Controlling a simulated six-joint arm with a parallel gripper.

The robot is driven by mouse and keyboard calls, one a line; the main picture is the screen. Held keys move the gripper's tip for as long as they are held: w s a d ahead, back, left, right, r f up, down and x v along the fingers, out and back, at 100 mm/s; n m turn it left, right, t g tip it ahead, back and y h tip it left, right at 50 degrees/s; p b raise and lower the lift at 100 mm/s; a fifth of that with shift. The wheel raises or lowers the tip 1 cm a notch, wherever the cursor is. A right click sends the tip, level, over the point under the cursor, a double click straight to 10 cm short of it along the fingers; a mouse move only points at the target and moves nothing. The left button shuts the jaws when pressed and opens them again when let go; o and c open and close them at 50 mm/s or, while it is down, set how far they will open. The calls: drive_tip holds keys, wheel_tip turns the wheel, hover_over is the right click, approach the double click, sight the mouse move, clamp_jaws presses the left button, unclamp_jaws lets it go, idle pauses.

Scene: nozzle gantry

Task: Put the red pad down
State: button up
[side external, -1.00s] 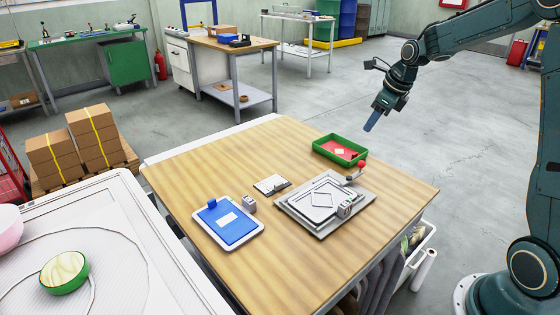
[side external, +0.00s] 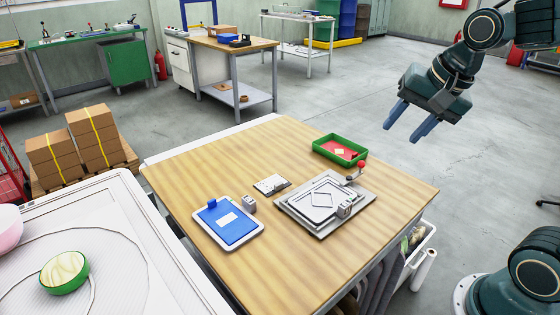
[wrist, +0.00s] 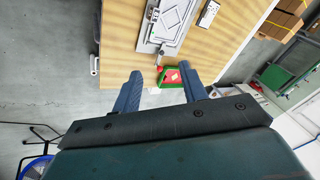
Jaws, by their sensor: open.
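The red pad (side external: 336,147) with a white diamond mark lies inside a green tray (side external: 318,150) at the far right part of the wooden table. It also shows in the wrist view (wrist: 171,76), between and beyond my fingertips. My gripper (side external: 408,124) is open and empty. It hangs in the air to the right of the tray, clear of the table, with two blue fingers pointing down and left. In the wrist view, the fingers are spread apart with nothing between them at close range.
A grey fixture (side external: 298,207) with a diamond outline and a red-knobbed lever (side external: 362,165) stands beside the tray. The table's back left (side external: 220,155) is clear.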

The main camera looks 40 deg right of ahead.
drive_tip(key=s+a+f+n, duration=0.1)
drive_tip(key=s+a+n, duration=0.2)
drive_tip(key=s+n, duration=0.7)
drive_tip(key=shift+s+a+f+n, duration=0.3)
drive_tip(key=shift+s+a+n, duration=0.05)
drive_tip(key=shift+n, duration=0.45)
